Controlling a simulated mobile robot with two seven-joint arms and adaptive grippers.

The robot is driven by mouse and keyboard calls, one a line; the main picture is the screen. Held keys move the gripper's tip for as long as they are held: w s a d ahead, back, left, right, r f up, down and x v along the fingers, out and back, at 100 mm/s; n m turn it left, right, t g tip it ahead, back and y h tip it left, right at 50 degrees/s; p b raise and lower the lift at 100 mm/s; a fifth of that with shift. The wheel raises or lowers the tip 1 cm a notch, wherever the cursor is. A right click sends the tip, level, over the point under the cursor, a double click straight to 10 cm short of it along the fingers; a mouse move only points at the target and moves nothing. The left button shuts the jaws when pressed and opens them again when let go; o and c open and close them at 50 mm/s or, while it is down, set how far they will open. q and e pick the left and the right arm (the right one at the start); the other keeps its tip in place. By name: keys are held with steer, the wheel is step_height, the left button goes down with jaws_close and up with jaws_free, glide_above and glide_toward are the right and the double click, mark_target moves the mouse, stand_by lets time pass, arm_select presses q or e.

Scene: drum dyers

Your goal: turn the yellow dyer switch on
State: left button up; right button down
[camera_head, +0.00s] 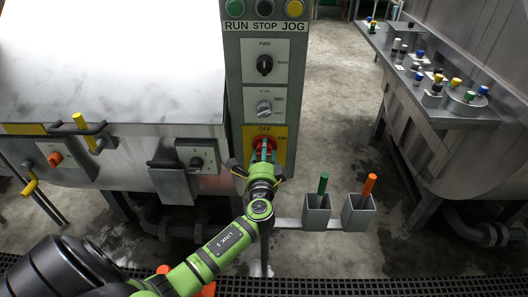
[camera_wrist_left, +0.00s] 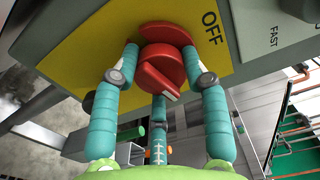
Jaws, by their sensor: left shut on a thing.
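The yellow dyer switch is a red rotary knob (camera_head: 264,142) on a yellow plate (camera_head: 279,157), low on the grey control panel. The plate reads OFF above the knob and ON to its right. In the left wrist view the red knob (camera_wrist_left: 160,72) has a white mark on its lower edge, and OFF stands on the yellow plate (camera_wrist_left: 88,58) at upper right. My left gripper (camera_head: 262,155) is shut on the knob. In the wrist view its teal fingers (camera_wrist_left: 160,78) sit on both sides of it. Whether the knob stands at OFF or ON is unclear. My right gripper is not in view.
Two grey holders with a green handle (camera_head: 323,183) and an orange handle (camera_head: 370,185) stand right of my arm. A dyer with a grey switch box (camera_head: 198,156) is at left.

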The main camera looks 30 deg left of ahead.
arm_select(q)
steer(key=shift+r+m, duration=0.2)
steer(key=shift+m, duration=1)
steer(key=o, duration=1.2)
steer(key=shift+f, duration=0.15)
steer(key=shift+c, duration=0.2)
steer(key=v, duration=1.2)
